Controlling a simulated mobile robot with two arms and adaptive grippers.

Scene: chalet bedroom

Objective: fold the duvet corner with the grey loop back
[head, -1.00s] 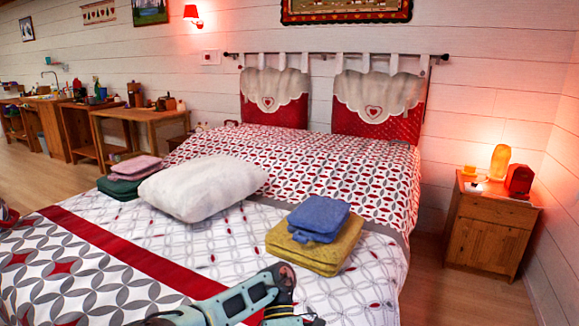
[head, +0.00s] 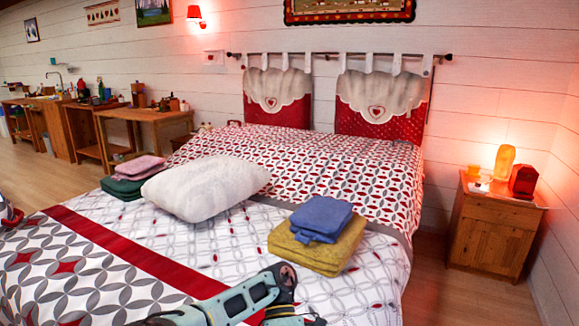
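The duvet (head: 95,290) lies over the bed, patterned in white, grey and red, with a red band (head: 130,250) running across it. At the far left edge a small raised patterned piece of cloth (head: 9,214) shows, partly cut off; I cannot tell whether it is part of the duvet. I cannot make out a grey loop on any corner. The duvet's near corners are outside the view. A pale teal and black link of one of my arms (head: 240,298) shows low over the bed's near part. Neither gripper's fingertips can be made out.
A white pillow (head: 206,187), folded pink and green cloths (head: 122,187), and a blue cloth (head: 320,216) on yellow folded cloths (head: 325,255) lie on the bed. A wooden nightstand (head: 490,240) with a lit lamp stands right. Wooden floor (head: 25,175) is open at left.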

